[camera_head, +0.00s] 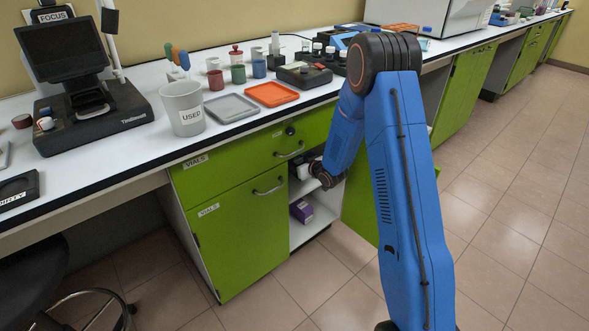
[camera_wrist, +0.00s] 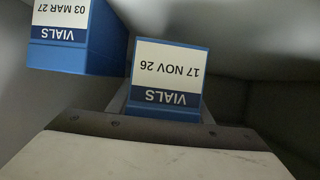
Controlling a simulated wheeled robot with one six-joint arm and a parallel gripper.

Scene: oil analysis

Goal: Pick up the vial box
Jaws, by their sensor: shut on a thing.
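In the wrist view, a blue vial box (camera_wrist: 168,75) with a white label reading "VIALS 17 NOV 26", upside down in the picture, sits straight ahead between my fingers. My gripper (camera_wrist: 163,108) is shut on this box. A second blue vial box (camera_wrist: 72,48), labelled "VIALS 03 MAR 27", stands to its left and is cut off by the picture's top edge. In the head view, my arm reaches into the open cupboard at the upper shelf; the fingertips and the held box are hidden or too small to make out.
The cupboard's open green door (camera_head: 360,212) hangs to the right of my wrist. A purple box (camera_head: 302,211) lies on the lower shelf. Above are a drawer (camera_head: 230,150) and the counter with an orange tray (camera_head: 272,94) and a cup marked "USED" (camera_head: 183,108). Grey cupboard walls surround the gripper.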

